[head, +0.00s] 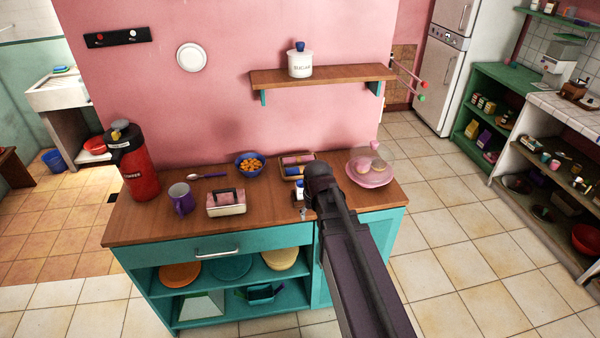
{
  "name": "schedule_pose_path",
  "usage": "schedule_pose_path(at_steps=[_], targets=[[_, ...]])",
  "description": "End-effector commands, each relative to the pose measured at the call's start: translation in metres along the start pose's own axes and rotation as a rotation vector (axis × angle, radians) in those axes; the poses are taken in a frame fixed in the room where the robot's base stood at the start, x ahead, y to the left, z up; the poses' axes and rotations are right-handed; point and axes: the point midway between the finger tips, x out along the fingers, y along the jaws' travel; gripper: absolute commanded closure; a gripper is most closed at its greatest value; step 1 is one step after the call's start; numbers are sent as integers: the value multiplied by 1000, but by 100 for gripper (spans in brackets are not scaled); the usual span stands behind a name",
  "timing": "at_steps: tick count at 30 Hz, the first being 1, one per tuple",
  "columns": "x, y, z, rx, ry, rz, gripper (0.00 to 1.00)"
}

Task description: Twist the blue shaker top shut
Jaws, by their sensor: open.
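A small white shaker (298,196) with a blue top (299,184) stands upright on the wooden counter (255,226), just left of the end of my arm. It is partly covered by the arm, and how tightly the top sits cannot be told. My gripper (304,211) is open, low beside the shaker at the counter's front. Most of it is hidden behind my arm, so whether it touches the shaker cannot be told.
A tray (284,175), a blue bowl (250,165), a butter dish (226,203), a purple mug (181,198), a red flask (132,163) and a pink plate under a clear dome (370,169) share the counter. A wall shelf (340,74) holds a sugar jar (300,64).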

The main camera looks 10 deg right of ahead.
Motion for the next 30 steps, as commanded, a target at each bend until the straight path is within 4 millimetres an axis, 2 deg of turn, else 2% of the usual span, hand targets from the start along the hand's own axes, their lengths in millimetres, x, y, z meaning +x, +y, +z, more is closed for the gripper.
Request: schedule_pose_path(at_steps=[1,6,12,15,21,30], targets=[[-17,1,-21,-5,21,-1,31],[-42,2,-68,-23,93,-4,31],[-70,4,-119,-42,172,-5,31],[-79,5,-137,-50,202,-5,31],[-86,6,-153,-56,232,-5,31],[-85,6,-153,-57,234,-5,31]])
